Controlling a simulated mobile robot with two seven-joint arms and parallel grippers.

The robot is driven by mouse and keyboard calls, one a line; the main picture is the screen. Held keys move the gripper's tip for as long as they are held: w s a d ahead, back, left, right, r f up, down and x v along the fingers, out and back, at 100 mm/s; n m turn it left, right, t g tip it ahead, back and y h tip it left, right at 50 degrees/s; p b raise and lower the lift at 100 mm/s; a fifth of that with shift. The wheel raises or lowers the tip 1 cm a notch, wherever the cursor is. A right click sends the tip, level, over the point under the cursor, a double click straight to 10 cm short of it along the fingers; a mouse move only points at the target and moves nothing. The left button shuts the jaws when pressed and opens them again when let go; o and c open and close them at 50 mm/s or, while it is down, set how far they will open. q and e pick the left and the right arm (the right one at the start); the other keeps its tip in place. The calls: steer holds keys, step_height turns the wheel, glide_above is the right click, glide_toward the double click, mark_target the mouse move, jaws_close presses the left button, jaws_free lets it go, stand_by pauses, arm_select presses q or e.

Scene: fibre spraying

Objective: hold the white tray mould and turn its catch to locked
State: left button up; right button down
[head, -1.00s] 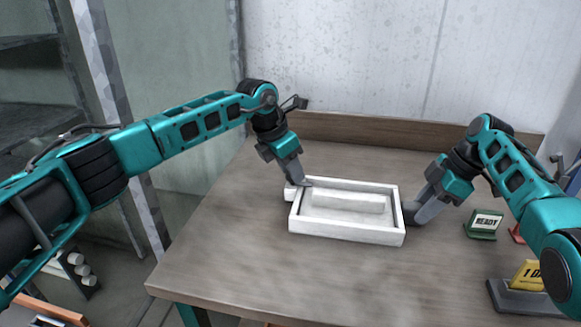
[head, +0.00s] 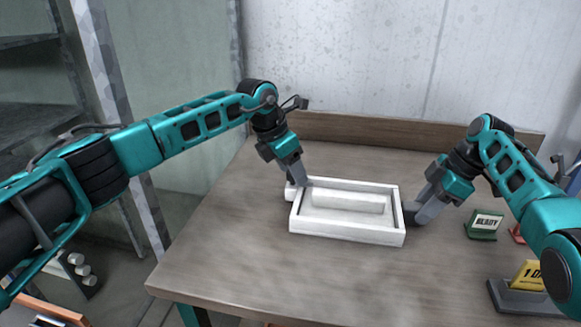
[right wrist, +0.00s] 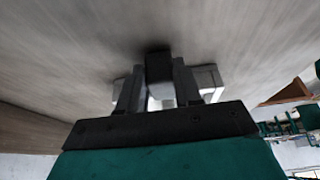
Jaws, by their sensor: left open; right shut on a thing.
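The white tray mould (head: 345,233) lies flat on the table, a shallow rectangle with a raised block inside. A small white block, seemingly the catch (head: 289,193), sticks out from its left end; its setting cannot be told. My left gripper (head: 299,182) is open, pointing down at the mould's back left corner beside this block; contact is unclear. My right gripper (head: 411,213) is shut on the mould at its right end, around a dark part there. In the right wrist view the fingers (right wrist: 160,85) flank this dark part, with the white mould (right wrist: 208,77) partly hidden behind them.
A green READY sign (head: 484,225) and a yellow sign on a grey base (head: 527,300) stand to the right. A red piece (head: 517,234) is partly hidden by my right arm. The wooden table (head: 240,255) is clear in front of the mould. A low back board (head: 390,131) borders it.

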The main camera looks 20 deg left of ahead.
arm_select(q)
steer(key=v, duration=1.2)
arm_select(e)
steer(key=shift+s+f, duration=0.15)
steer(key=shift+f, duration=0.2)
arm_select(q)
steer(key=shift+s, duration=0.1)
arm_select(e)
steer(key=c, duration=0.9)
jaws_free()
steer(key=shift+o, duration=1.1)
steer(key=shift+r, duration=0.2)
